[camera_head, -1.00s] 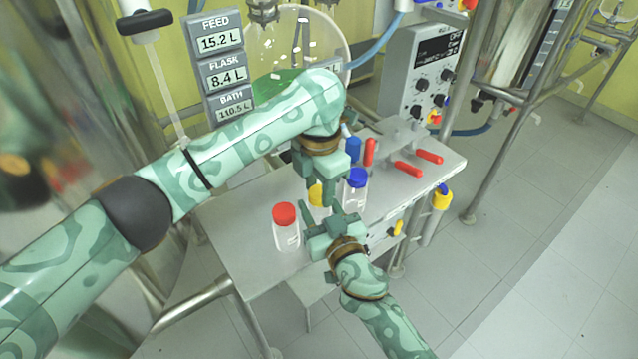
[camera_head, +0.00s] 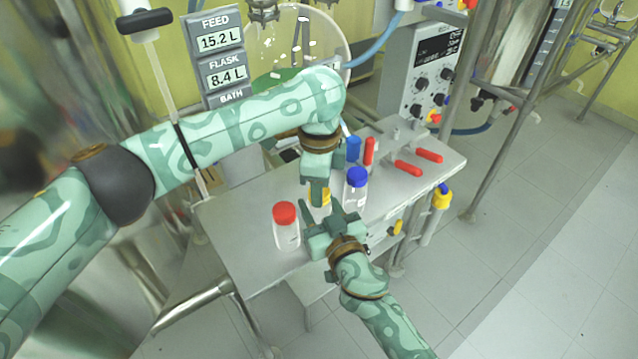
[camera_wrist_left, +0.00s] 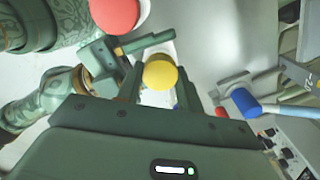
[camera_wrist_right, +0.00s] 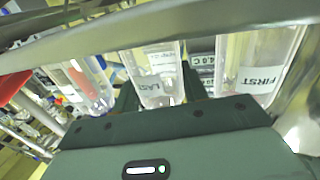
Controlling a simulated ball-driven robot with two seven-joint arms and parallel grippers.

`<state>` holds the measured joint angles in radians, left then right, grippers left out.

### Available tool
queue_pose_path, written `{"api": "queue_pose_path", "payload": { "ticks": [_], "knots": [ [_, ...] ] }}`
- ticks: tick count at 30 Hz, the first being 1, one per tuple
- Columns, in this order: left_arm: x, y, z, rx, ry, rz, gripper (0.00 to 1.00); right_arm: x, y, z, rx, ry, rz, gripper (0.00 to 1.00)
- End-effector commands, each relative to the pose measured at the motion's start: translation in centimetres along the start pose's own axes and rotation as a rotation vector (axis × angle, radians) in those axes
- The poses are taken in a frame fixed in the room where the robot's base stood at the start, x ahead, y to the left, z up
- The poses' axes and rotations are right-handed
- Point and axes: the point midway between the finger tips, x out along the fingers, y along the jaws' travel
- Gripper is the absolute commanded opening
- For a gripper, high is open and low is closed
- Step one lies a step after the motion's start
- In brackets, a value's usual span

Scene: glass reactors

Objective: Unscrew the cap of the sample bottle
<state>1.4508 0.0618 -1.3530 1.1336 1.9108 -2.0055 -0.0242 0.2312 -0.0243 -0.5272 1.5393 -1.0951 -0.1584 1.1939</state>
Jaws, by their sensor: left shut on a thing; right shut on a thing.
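The sample bottle with the yellow cap (camera_head: 326,199) stands on the grey bench between a red-capped and a blue-capped bottle. My left gripper (camera_head: 319,196) comes down from above and is shut on the yellow cap, which sits between its fingers in the left wrist view (camera_wrist_left: 160,72). My right gripper (camera_head: 334,212) reaches in from the front, low at the bench, and is shut on the clear bottle body (camera_wrist_right: 154,70). That body bears a partly hidden label in the right wrist view. In the head view my grippers hide most of the bottle.
The red-capped bottle (camera_head: 286,226) stands close on the left, the blue-capped bottle (camera_head: 355,189) close on the right. Red-handled parts (camera_head: 408,167) and a blue-capped item (camera_head: 353,148) lie behind. The front left of the bench (camera_head: 235,235) is clear.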

Motion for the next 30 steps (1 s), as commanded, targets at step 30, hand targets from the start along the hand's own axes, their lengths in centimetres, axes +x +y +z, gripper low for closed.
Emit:
{"api": "queue_pose_path", "payload": {
  "ticks": [30],
  "knots": [
    [-0.13, -0.16, 0.01, -1.408, 0.002, -0.002, 0.09, -0.03, -0.12, 0.04, 0.0, 0.0, -0.003, 0.0]
  ]
}}
